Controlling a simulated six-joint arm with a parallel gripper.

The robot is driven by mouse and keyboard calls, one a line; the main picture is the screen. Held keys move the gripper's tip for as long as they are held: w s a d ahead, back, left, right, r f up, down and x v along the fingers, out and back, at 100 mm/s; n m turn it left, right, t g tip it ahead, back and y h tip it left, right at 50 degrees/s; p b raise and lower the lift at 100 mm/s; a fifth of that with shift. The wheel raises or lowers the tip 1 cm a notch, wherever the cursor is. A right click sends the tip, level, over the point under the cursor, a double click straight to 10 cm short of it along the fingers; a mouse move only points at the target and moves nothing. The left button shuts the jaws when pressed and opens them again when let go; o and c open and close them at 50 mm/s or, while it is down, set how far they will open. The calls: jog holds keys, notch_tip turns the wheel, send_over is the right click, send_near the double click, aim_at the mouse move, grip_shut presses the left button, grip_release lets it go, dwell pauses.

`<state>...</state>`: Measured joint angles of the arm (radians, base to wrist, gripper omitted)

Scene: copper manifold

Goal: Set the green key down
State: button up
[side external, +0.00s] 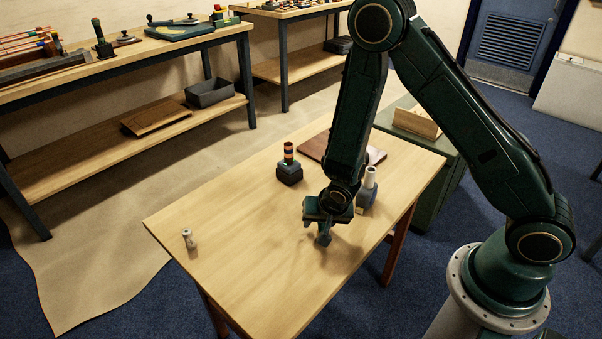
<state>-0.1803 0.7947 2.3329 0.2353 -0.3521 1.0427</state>
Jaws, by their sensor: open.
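My gripper (323,239) points down over the right-middle part of the wooden table (235,235). Its fingers are small and dark here, but they are open. I cannot make out a green key for certain; anything small at or under the fingertips is hidden or blends with the dark gripper. I cannot tell whether the fingertips touch the tabletop.
A dark block with an orange-and-black striped post (289,166) stands left of my gripper. A pale cylinder on a blue-grey base (368,188) stands close to its right. A small pale fitting (189,239) stands far left. The table's front-left is clear.

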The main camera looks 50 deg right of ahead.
jog(key=shift+r, duration=0.2)
jog(key=v, duration=1.2)
dwell(0.4)
dwell(0.5)
jog(key=s+d+r+n+y, duration=0.1)
jog(key=s+r+n, duration=0.15)
jog(key=r, duration=0.45)
jog(key=s+d+r+n, duration=0.1)
jog(key=s+r+n, duration=0.15)
jog(key=r, duration=0.55)
jog(key=s+d+r+n+t, duration=0.1)
jog(key=s+r+n, duration=0.3)
jog(key=s+r, duration=0.3)
jog(key=shift+s+r+y, duration=0.4)
jog(key=shift+s, duration=1.95)
